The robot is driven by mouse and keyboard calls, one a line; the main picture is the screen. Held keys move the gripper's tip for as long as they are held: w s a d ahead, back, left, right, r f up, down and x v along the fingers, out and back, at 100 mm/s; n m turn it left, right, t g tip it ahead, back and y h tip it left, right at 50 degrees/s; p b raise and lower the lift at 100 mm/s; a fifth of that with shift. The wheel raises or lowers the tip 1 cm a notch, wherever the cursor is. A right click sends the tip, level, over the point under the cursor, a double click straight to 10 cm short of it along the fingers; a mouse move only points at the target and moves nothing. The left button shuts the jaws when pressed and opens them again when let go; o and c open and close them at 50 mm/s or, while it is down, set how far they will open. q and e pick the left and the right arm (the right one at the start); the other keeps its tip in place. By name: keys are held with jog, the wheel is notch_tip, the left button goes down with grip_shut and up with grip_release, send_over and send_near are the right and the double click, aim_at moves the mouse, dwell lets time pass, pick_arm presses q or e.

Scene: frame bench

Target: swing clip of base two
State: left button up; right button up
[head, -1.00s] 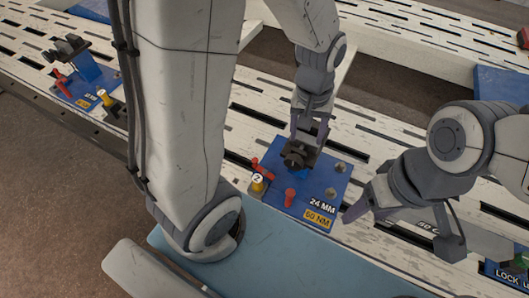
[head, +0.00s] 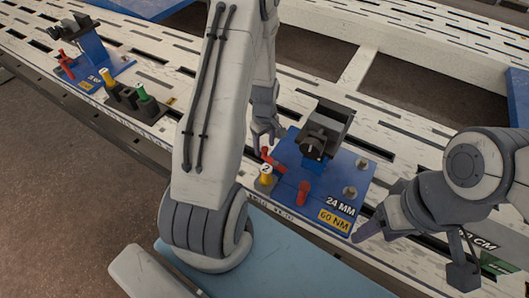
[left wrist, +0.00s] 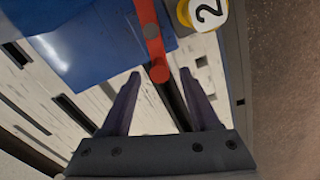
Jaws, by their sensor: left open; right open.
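Base two is a blue plate (head: 292,180) with a yellow post marked 2 (head: 265,174) at its left corner. A red swing clip (head: 271,159) sits at its left edge, and a second red clip (head: 303,192) is at its front edge. A black block (head: 326,130) stands on the plate. My left gripper (head: 267,143) is open beside the left clip. In the left wrist view, the red clip (left wrist: 152,38) has its end between the open fingertips (left wrist: 161,74), with gaps on both sides. My right gripper (head: 362,234) is open and empty by the plate's front right corner.
Another blue base (head: 92,66) with a yellow post stands further left on the slotted bench (head: 408,153). A black holder (head: 138,106) with a green-topped and a yellow-topped peg sits near it. My left arm covers part of the bench between.

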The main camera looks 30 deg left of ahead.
aim_at(265, 149)
pick_arm(q)
jog(key=shift+f+b, duration=0.35)
jog(key=shift+f, duration=1.3)
jog(key=shift+c, duration=0.4)
grip_shut()
